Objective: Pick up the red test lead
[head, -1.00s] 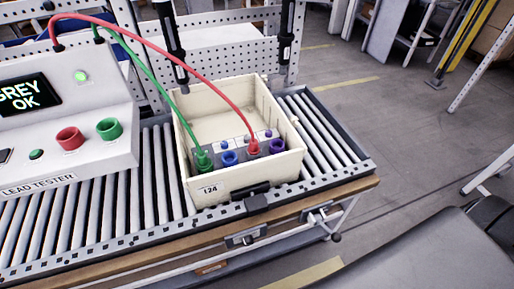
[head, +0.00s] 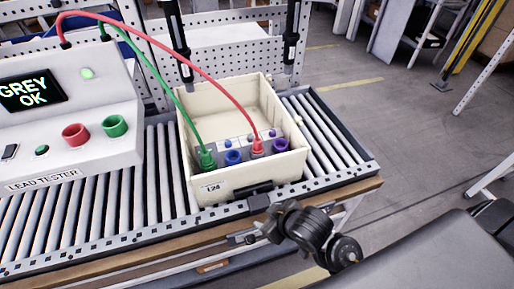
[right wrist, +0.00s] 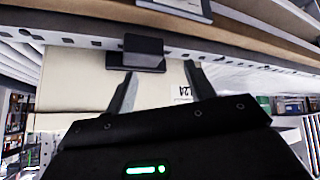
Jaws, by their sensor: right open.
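The red test lead (head: 190,62) arcs from the top of the lead tester (head: 70,120) to a red plug (head: 257,147) seated in a grey block inside the cream crate (head: 215,188). A green lead (head: 165,92) runs beside it to a green plug (head: 207,158) in the same block. My right gripper (head: 272,228) is low in front of the crate and the conveyor edge, apart from the lead. In the right wrist view its jaws (right wrist: 160,78) are open and empty, facing the crate's labelled front wall. The red lead is not visible there. My left gripper is not in view.
Blue (head: 233,157) and purple (head: 280,146) sockets sit near the red plug. Two dark hanging tools (head: 292,35) stand behind the crate. A black clip (head: 258,188) is at the crate's front. The tester display reads GREY OK. Rollers right of the crate are free.

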